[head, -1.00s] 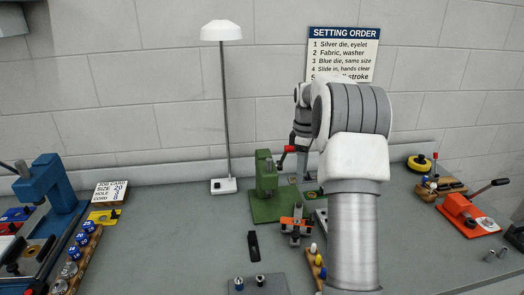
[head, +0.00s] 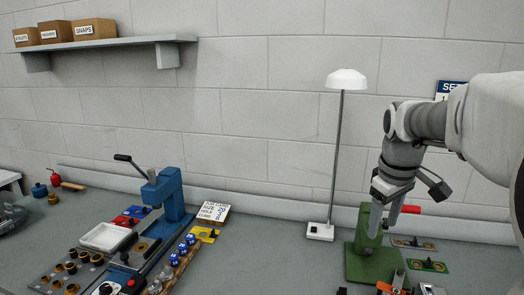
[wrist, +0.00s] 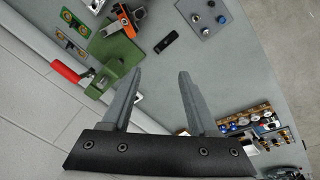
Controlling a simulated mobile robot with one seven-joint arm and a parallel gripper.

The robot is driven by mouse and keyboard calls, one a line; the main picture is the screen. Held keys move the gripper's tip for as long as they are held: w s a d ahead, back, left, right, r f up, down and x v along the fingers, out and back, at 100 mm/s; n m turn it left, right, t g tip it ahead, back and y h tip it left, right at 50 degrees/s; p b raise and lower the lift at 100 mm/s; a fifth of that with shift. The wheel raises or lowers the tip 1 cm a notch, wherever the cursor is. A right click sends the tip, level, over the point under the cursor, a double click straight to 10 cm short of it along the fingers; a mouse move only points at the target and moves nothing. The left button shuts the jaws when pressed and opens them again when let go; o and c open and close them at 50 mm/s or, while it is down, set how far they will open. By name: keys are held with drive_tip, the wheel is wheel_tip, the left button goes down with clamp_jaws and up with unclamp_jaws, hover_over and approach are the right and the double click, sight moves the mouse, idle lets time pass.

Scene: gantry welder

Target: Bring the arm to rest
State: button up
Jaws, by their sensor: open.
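My gripper (head: 385,222) hangs fingers down at the right of the head view, its grey fingers overlapping the green press (head: 372,262). In the wrist view its two fingers (wrist: 158,73) are apart with nothing between them. The green press with its red handle (wrist: 65,71) shows left of the fingers there. I cannot tell how far the fingertips are from the press. My arm enters from the right edge of the head view, bent at the elbow.
A white lamp (head: 346,80) stands left of my gripper. A blue press (head: 166,196), a white tray (head: 105,237) and a job card (head: 213,212) are on the left of the bench. A shelf (head: 110,43) with boxes hangs on the wall. A clamp with orange parts (wrist: 116,20) lies near the green press.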

drive_tip(key=s+a+f+m+t, duration=0.1)
drive_tip(key=s+a, duration=0.4)
drive_tip(key=s, duration=0.5)
drive_tip(key=s+a+f+m+t, duration=0.1)
drive_tip(key=s+a+m, duration=0.3)
drive_tip(key=s, duration=0.5)
drive_tip(key=shift+s+a+f+t+y, duration=0.15)
drive_tip(key=shift+s+a+t+y, duration=0.25)
drive_tip(key=shift+a+t, duration=0.5)
